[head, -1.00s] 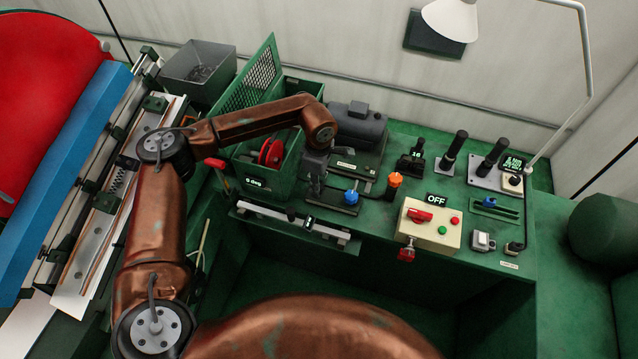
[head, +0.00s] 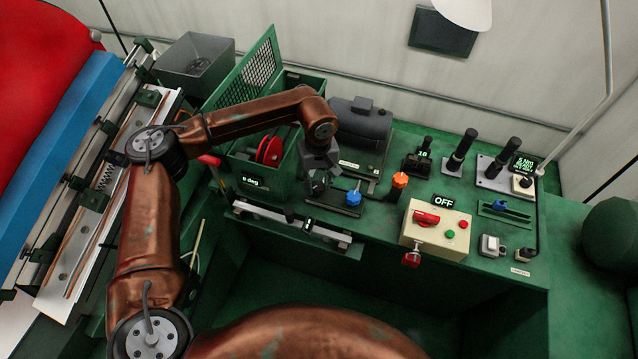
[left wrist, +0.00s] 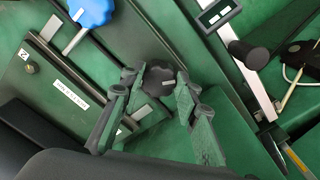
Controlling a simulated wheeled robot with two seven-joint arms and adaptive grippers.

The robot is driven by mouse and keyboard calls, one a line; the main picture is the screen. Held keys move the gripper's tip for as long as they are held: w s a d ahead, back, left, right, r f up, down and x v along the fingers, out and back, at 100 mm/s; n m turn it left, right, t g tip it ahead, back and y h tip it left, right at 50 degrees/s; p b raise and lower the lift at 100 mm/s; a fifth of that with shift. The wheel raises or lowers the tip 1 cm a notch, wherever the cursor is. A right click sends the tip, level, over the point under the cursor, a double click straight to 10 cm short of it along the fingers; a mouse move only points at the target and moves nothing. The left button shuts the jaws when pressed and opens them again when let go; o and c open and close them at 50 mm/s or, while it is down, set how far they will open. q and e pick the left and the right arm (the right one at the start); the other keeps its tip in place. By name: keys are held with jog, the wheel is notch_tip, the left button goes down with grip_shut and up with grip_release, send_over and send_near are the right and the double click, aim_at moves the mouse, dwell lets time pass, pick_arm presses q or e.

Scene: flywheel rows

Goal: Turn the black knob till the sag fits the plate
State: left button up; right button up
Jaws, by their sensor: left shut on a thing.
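The black knob (left wrist: 158,81) shows in the left wrist view as a dark lobed disc between my left fingers. My left gripper (left wrist: 152,88) is shut on it, with a finger at each side. In the head view my left gripper (head: 319,182) is low over the bench beside the green guard box, and I cannot make out the knob there. A white plate with small print (left wrist: 70,95) lies left of the fingers in the left wrist view; I cannot read it surely. A small display (head: 308,224) sits on the front rail. My right gripper is not in view.
A blue knob (head: 353,198) and an orange knob (head: 399,180) stand close to the right of my gripper. The green guard box (head: 268,176) with a red wheel is on its left. A grey motor (head: 360,122) stands behind. A switch box (head: 435,228) is farther right.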

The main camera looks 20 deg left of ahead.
aim_at(318, 186)
pick_arm(q)
jog(key=shift+m+b, duration=0.5)
jog(key=shift+m, duration=0.8)
jog(key=shift+m, duration=0.3)
jog(key=o, duration=1.2)
jog(key=shift+c, duration=0.2)
notch_tip(318, 186, up, 12)
